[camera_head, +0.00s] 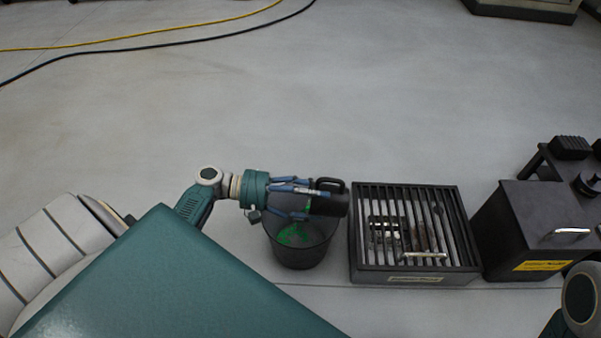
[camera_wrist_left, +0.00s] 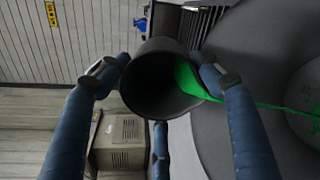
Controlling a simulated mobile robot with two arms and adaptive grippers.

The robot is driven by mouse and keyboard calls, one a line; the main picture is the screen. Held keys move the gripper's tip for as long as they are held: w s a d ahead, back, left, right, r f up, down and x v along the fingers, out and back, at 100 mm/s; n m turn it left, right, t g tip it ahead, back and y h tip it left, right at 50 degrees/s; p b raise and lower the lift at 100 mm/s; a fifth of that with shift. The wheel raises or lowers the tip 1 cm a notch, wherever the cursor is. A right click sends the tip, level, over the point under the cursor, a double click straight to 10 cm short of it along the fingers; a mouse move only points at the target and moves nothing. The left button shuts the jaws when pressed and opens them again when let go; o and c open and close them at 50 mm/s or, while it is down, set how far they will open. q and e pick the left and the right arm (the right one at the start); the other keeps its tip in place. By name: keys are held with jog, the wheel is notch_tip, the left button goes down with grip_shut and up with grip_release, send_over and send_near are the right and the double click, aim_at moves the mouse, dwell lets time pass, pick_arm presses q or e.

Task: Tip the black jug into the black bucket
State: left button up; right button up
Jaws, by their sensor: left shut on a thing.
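My left gripper (camera_head: 302,198) is shut around the black jug (camera_head: 331,205) and holds it on its side above the black bucket (camera_head: 300,259). The jug's handle is on its upper side. Green material (camera_head: 293,236) shows inside the bucket, and a thin green streak runs down from near the jug. In the left wrist view, my blue fingers surround the jug (camera_wrist_left: 150,55), whose inside is dark. My right gripper is out of view.
A black slatted grate box (camera_head: 463,250) stands just right of the bucket. Beyond it is a black cabinet (camera_head: 500,240) with a yellow label. A yellow hose (camera_head: 180,27) and a black cable (camera_head: 190,39) lie at the back left. The floor behind the bucket is clear.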

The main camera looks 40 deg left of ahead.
pick_arm(q)
jog(key=shift+a+r+h, duration=0.1)
jog(key=shift+r+h, duration=0.2)
jog(key=shift+r, duration=0.05)
jog(key=shift+a+r+t+b, duration=0.1)
jog(key=shift+r+t+b, duration=0.2)
jog(key=shift+b, duration=0.15)
jog(key=shift+s+a+r+h, duration=0.1)
jog(key=shift+s+r+h, duration=0.05)
jog(key=shift+h, duration=0.15)
